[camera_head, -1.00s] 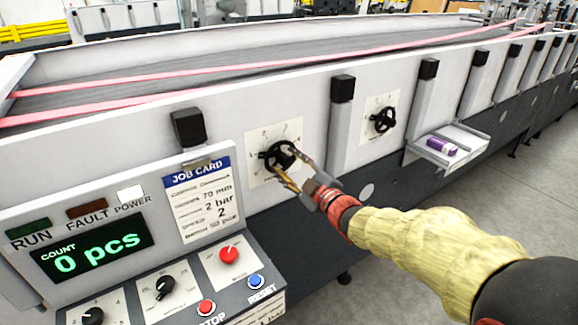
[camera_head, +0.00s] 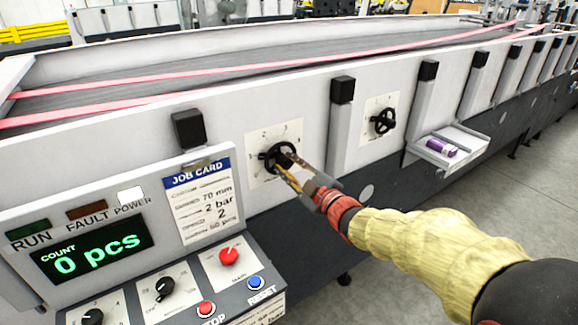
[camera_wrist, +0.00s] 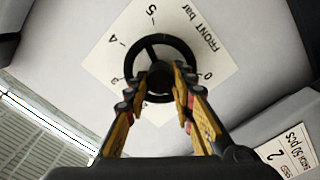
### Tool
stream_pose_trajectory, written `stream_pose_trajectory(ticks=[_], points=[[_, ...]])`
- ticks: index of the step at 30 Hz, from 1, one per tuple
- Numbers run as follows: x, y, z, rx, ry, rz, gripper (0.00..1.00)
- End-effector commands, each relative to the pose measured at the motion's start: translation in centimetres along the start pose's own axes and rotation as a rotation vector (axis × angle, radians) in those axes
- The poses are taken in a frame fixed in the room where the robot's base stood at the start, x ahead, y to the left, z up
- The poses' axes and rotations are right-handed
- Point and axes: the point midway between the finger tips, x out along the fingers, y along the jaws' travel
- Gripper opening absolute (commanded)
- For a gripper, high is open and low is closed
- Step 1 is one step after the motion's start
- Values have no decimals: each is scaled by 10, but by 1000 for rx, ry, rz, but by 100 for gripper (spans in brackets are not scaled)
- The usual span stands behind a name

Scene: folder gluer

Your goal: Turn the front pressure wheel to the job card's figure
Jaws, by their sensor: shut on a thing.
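The front pressure wheel (camera_head: 268,157) is a black spoked handwheel on a pale dial plate (camera_head: 291,133) on the machine's side. In the wrist view the wheel (camera_wrist: 152,41) sits over a plate (camera_wrist: 122,31) marked "FRONT bar", with 0, 3, 4 and 5 legible around it. My gripper (camera_head: 286,167) is shut on the wheel; in the wrist view its fingertips (camera_wrist: 160,76) flank the hub inside the rim. I cannot make out a pointer on the wheel. The job card (camera_head: 200,203) reads 70 mm, 2 bar, 2 and 50 pcs.
A second black handwheel (camera_head: 382,121) is farther right. A small tray (camera_head: 437,158) holds a purple cylinder (camera_head: 441,147). The control panel (camera_head: 190,285) with knobs and STOP and RESET buttons lies lower left. The counter display (camera_head: 92,250) shows 0 pcs.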

Motion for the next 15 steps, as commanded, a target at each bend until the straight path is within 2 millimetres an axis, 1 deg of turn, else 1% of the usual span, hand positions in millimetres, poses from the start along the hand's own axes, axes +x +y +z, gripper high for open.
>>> stream_pose_trajectory(ticks=[8,15], points=[[0,-1,0,57,-1,-2,0],[0,0,0,213,-3,-3,0]])
